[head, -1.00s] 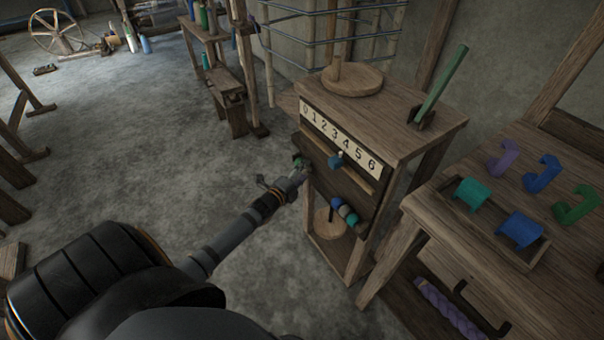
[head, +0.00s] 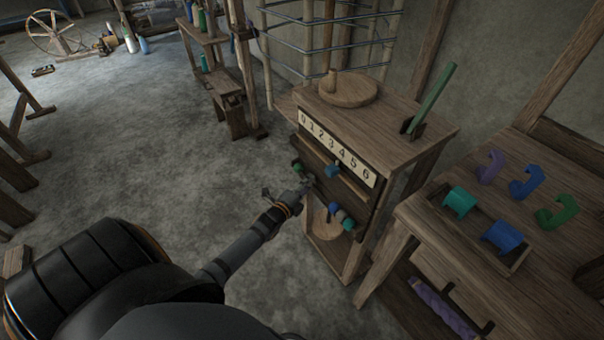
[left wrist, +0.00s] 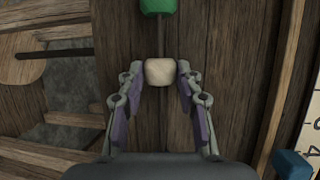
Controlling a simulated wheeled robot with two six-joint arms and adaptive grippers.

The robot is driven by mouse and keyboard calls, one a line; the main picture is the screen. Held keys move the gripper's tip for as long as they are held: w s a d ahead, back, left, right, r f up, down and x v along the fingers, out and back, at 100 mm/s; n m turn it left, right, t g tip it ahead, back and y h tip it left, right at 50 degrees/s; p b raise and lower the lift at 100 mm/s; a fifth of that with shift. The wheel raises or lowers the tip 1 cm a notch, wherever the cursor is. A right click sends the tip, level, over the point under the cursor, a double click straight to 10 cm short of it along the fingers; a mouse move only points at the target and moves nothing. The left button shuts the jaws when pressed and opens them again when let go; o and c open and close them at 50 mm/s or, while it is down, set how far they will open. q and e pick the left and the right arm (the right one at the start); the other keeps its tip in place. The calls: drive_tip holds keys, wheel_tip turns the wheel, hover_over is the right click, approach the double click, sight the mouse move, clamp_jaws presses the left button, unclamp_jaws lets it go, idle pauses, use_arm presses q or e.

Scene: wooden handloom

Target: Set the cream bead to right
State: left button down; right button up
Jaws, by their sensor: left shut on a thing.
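The cream bead (left wrist: 160,72) sits on a dark rod on the front of the wooden stand. It lies between the fingertips of my left gripper (left wrist: 160,78), which is shut on it. In the head view my left gripper (head: 308,184) is at the rod, and the cream bead cannot be made out there. A green bead (head: 297,168) is on the rod's left end, apart from the gripper; it also shows in the left wrist view (left wrist: 157,7). Further right on the rod are a blue bead (head: 334,206), a greyish bead (head: 341,215) and a teal bead (head: 349,224). My right gripper is not in view.
Above the rod is a number strip (head: 337,147) reading 0 to 6, with a blue slider (head: 332,171) below it. The stand's top (head: 395,130) holds a round wooden disc and a green stick. A table with coloured hooks stands at right.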

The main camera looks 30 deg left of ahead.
sight(322, 183)
use_arm(q)
drive_tip(key=d+p, duration=0.1)
drive_tip(key=s+d, duration=0.1)
drive_tip(key=d+p, duration=0.1)
drive_tip(key=d, duration=0.1)
drive_tip(key=shift+s+r+p, duration=0.35)
drive_tip(key=d, duration=0.1)
drive_tip(key=s+d+p, duration=0.1)
drive_tip(key=d, duration=0.1)
drive_tip(key=s+d, duration=0.1)
drive_tip(key=shift+d+f, duration=0.25)
drive_tip(key=shift+d, duration=0.15)
drive_tip(key=shift+s+d+f, duration=0.1)
drive_tip(key=shift+s+d, duration=0.05)
drive_tip(key=shift+d, duration=0.1)
drive_tip(key=shift+f, duration=0.15)
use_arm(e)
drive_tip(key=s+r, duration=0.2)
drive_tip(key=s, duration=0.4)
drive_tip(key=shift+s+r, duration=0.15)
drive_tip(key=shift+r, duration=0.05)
use_arm(q)
drive_tip(key=c, duration=1.4)
unclamp_jaws()
drive_tip(key=o, duration=0.5)
drive_tip(key=shift+d, duration=0.15)
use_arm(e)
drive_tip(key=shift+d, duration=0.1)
